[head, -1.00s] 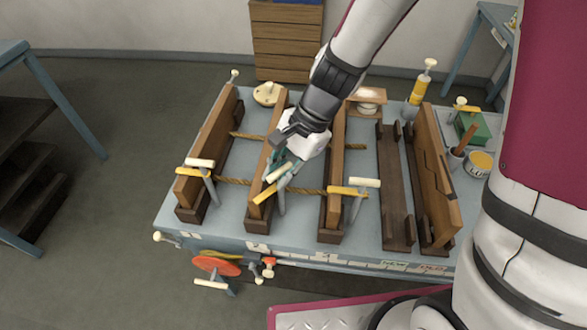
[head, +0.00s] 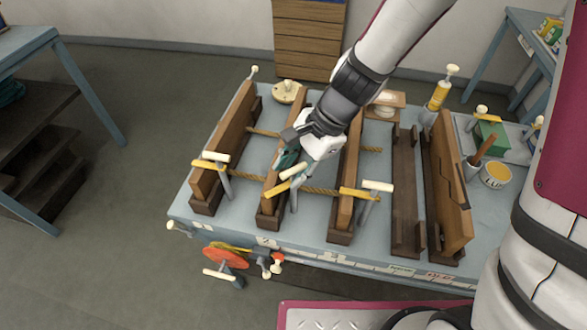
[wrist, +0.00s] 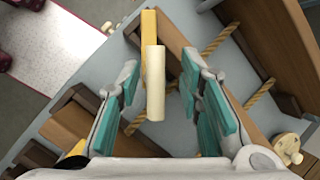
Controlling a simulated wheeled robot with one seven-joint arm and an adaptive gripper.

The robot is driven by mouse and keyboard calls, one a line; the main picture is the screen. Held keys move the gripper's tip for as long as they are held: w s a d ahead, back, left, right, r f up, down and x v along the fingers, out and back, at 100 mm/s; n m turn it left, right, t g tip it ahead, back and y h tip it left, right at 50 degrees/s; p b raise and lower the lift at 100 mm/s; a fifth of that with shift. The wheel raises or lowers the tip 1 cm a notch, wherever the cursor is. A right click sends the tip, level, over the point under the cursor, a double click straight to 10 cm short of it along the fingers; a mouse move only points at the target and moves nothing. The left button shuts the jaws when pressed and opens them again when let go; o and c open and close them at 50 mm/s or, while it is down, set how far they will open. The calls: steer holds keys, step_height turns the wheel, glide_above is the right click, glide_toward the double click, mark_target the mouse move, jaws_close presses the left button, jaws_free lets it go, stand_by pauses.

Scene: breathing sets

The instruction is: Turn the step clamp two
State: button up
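Three clamps with cream bar handles and yellow bars stand on upright boards along the bench front. The middle one, which I take as step clamp two, has its handle (head: 293,171) angled from those of its neighbours; the handle also shows in the wrist view (wrist: 156,85), with its yellow bar (wrist: 149,24) beyond. My gripper (head: 288,160) is over this clamp. In the wrist view its teal-padded fingers (wrist: 160,72) are spread, one on each side of the handle, with gaps on both sides. The clamp's lower part is partly hidden in the head view.
The left clamp (head: 215,157) and right clamp (head: 378,186) stand close on either side. Ropes (head: 320,191) run between the boards. A tall board (head: 447,190), a yellow tin (head: 495,174) and a green box (head: 489,135) are at the right. A red wheel (head: 226,257) hangs at the bench front.

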steer(key=v, duration=1.2)
